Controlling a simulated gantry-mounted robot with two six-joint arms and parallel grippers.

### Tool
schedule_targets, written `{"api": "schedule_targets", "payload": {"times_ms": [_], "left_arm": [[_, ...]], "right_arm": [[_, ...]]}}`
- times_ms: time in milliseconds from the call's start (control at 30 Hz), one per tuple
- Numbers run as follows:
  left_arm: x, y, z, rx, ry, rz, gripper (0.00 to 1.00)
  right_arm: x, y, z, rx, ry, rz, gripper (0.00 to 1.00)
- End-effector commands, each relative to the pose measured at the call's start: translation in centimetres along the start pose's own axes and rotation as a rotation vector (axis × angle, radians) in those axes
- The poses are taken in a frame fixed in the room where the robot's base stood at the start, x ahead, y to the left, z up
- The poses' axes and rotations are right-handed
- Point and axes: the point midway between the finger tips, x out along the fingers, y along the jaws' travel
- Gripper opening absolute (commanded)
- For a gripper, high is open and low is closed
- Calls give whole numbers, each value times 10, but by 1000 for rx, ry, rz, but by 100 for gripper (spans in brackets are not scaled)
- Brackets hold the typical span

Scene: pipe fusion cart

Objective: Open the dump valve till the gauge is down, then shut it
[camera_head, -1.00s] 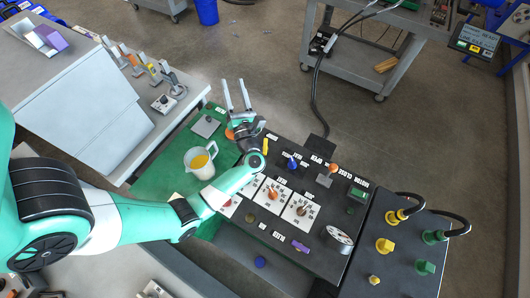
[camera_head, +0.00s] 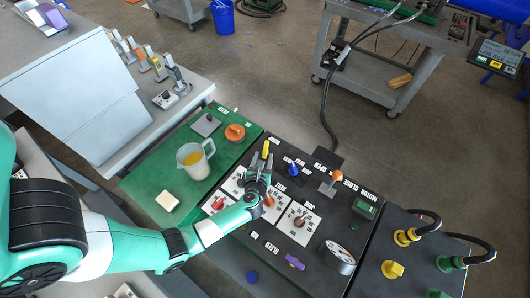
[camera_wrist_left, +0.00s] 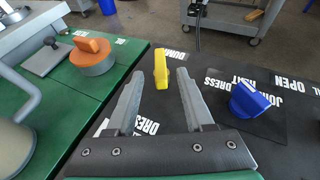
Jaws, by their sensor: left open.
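A yellow handle (camera_head: 265,149) stands upright near the back left of the black control panel. In the left wrist view the yellow handle (camera_wrist_left: 161,68) shows between the fingertips, with gaps either side. My left gripper (camera_head: 262,158) is open and empty over the panel, and its jaws (camera_wrist_left: 160,76) point toward that handle. The round white-faced gauge (camera_head: 340,256) is at the panel's front right; its needle is too small to read. A purple handle (camera_head: 295,262) lies left of the gauge. My right gripper is out of view.
A blue knob (camera_head: 293,169) and an orange-topped lever (camera_head: 335,176) stand right of the gripper. A jug (camera_head: 195,160) and an orange round item (camera_head: 235,132) sit on the green top at left. Yellow and green hose fittings (camera_head: 393,269) are at right.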

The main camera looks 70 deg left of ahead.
Motion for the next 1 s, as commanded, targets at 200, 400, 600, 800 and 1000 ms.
{"api": "schedule_targets", "payload": {"times_ms": [200, 400, 600, 800, 1000], "left_arm": [[42, 0, -2, 0, -1, 2, 52], [51, 0, 0, 1, 0, 0, 52], [51, 0, 0, 1, 0, 0, 49], [51, 0, 0, 1, 0, 0, 13], [50, 0, 0, 1, 0, 0, 0]], "right_arm": [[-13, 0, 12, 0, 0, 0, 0], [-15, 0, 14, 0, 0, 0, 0], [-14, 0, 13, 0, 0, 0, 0], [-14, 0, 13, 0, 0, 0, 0], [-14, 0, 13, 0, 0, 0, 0]]}}
